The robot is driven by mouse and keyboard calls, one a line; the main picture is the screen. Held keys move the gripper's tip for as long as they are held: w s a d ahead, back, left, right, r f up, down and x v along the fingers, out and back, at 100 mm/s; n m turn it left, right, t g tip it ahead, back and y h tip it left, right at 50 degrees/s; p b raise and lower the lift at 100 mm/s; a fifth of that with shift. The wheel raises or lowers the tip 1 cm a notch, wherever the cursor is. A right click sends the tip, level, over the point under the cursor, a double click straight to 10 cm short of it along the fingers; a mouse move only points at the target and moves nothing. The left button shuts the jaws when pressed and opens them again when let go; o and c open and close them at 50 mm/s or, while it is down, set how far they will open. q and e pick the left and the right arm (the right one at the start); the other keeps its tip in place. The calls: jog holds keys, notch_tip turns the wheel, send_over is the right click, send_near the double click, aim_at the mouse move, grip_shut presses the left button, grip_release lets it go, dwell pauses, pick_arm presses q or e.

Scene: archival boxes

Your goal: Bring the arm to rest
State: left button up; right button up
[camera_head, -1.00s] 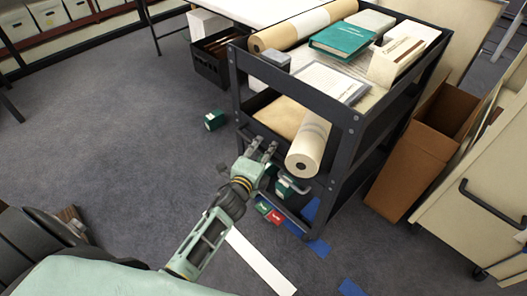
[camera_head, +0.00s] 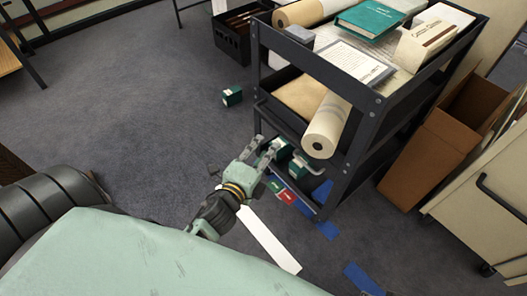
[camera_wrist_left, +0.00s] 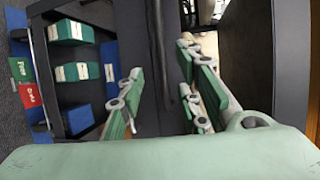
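My left gripper (camera_head: 263,150) is at the near left corner of the dark cart (camera_head: 360,125) in the head view, by its lower shelf. Its two fingers are spread apart. In the left wrist view, the left gripper (camera_wrist_left: 160,95) shows a clear gap between its green-padded fingers, with only the dark cart behind it and nothing held. Green boxes (camera_wrist_left: 75,72) sit on the cart's lower shelf, left of the fingers in the wrist view. My right gripper is in neither view.
A paper roll (camera_head: 326,128) sticks out of the cart's middle shelf. An open cardboard box (camera_head: 425,160) stands to the right. The carpet on the left is clear.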

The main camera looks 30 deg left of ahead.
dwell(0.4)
pick_arm(q)
jog(key=s+d+f+n+g+h+p, duration=0.1)
jog(key=s+d+f+n+g+p, duration=0.1)
jog(key=s+f+n+g+p, duration=0.75)
jog(key=s+d+f+n+g+p, duration=0.1)
jog(key=s+d+f+n+g, duration=0.45)
jog(key=s+f, duration=0.95)
jog(key=s+a+f+p, duration=0.1)
jog(key=s+a+p, duration=0.1)
jog(key=s+p, duration=0.2)
jog(key=s+a+p, duration=0.3)
jog(key=s+p, duration=0.1)
jog(key=s, duration=0.7)
jog(key=shift+a+f+n+p, duration=0.3)
jog(key=shift+f+n+p, duration=0.05)
jog(key=shift+n+p, duration=0.05)
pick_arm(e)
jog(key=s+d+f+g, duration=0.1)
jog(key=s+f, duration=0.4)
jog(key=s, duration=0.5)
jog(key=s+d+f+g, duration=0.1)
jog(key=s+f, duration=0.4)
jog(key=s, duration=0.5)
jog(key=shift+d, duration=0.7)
